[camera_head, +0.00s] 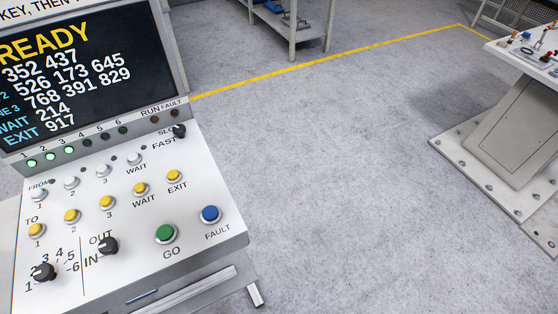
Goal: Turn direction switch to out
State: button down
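The direction switch (108,246) is a black rotary knob on the sloping white panel (205,190) of a console at the left. The label OUT is printed above and left of it, and IN is below and left. Its pointer is too small for me to tell which label it faces. My gripper is not in view.
Near the switch are a numbered black knob (44,272), a green GO button (165,234), a blue FAULT button (210,214) and several yellow and white buttons. The screen (80,70) reads READY. A pedestal (515,130) stands right; the floor between is clear.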

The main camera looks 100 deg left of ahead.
aim_at(109, 245)
jog(key=u, duration=4.45)
jog(key=l+u, duration=0.25)
jog(key=u, duration=0.2)
